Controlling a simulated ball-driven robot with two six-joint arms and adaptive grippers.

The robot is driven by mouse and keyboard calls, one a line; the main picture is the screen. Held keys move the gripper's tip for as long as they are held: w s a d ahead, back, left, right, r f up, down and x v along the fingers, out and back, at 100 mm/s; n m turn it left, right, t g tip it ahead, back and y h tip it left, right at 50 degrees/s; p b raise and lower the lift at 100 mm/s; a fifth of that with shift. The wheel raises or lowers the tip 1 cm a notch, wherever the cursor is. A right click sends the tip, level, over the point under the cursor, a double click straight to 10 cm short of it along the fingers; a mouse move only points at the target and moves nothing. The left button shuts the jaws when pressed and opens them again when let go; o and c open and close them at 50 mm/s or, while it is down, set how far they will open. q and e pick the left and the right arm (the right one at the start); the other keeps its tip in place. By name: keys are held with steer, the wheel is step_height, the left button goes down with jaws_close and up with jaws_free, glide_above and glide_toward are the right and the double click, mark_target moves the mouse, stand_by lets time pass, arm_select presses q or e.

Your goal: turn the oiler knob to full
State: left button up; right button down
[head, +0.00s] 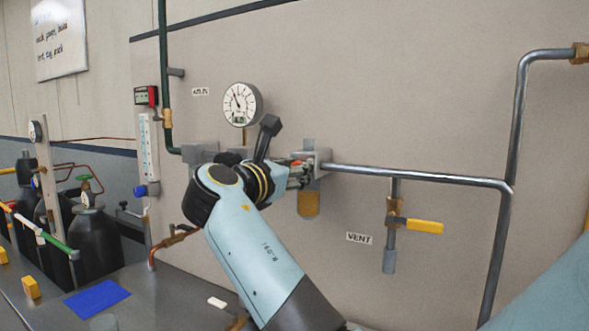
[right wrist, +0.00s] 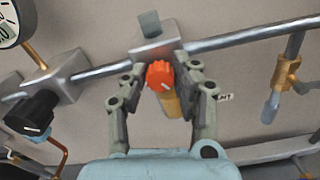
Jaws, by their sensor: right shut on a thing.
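The oiler knob (right wrist: 159,75) is orange-red with a ribbed edge, seen in the right wrist view in front of the oiler's grey block (right wrist: 152,44). An amber bowl (right wrist: 170,103) shows below it. My right gripper (right wrist: 162,78) has its two fingers on either side of the knob and is shut on it. In the head view my right gripper (head: 300,172) is at the oiler block (head: 321,160), and the amber bowl (head: 308,204) hangs below. The arm hides most of the knob there. My left gripper is not in view.
Left of the oiler are a black knob (right wrist: 30,112) on another block and a round gauge (head: 240,104). A steel pipe (head: 420,176) runs right. Below it is a vent valve with a yellow handle (head: 425,226). Dark cylinders (head: 92,240) stand at the left.

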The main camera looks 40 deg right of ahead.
steer(key=shift+f+m+b, duration=0.1)
steer(key=shift+m+b, duration=0.75)
steer(key=shift+m, duration=2.35)
steer(key=c, duration=1)
jaws_free()
steer(key=shift+s, duration=0.1)
step_height(320, 180, up, 10)
steer(key=shift+r, duration=0.1)
